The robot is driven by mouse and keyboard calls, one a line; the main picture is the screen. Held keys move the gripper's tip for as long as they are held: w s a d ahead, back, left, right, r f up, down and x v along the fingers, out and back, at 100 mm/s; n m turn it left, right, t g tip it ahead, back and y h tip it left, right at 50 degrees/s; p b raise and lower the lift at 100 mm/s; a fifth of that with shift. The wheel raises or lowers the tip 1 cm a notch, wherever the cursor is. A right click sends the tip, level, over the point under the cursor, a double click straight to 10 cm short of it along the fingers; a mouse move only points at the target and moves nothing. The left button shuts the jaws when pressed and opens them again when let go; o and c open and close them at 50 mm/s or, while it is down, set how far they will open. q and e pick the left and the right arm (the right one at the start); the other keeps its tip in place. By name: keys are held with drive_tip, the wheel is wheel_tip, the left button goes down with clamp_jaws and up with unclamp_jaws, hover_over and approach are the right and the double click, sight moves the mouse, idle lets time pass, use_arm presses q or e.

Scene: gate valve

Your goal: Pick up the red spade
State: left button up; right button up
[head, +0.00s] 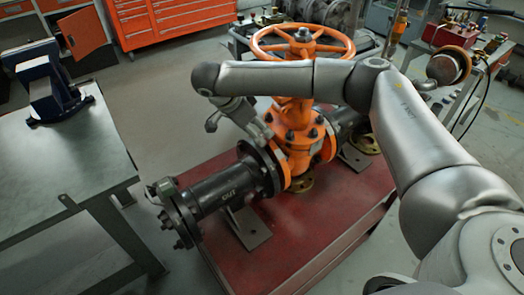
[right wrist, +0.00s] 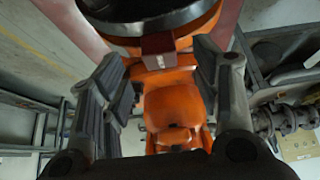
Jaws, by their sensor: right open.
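No whole red spade shows clearly in either view. In the right wrist view a small dark red block (right wrist: 158,44) sticks out below a dark round rim, between my open fingertips; it may be the spade's tab, but I cannot tell for sure. My right gripper (head: 240,130) is open above the flange joint between the black pipe (head: 222,187) and the orange gate valve (head: 297,127). Its fingers also show in the right wrist view (right wrist: 162,62), apart on both sides of the red block and orange metal. My left gripper is not in view.
The valve and pipes stand on a red platform (head: 320,235). The orange handwheel (head: 303,42) is close behind my right arm. A grey workbench (head: 60,165) with a blue vise (head: 45,85) is at left. A cart with tools (head: 460,60) is at right.

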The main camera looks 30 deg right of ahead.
drive_tip(key=x, duration=0.2)
drive_tip(key=shift+d+f, duration=0.25)
drive_tip(key=shift+f, duration=0.1)
drive_tip(key=shift+a, duration=0.1)
drive_tip(key=shift+c, duration=0.6)
drive_tip(key=c, duration=0.4)
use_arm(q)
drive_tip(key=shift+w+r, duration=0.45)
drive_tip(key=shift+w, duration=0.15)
use_arm(e)
clamp_jaws()
drive_tip(key=shift+w, duration=0.1)
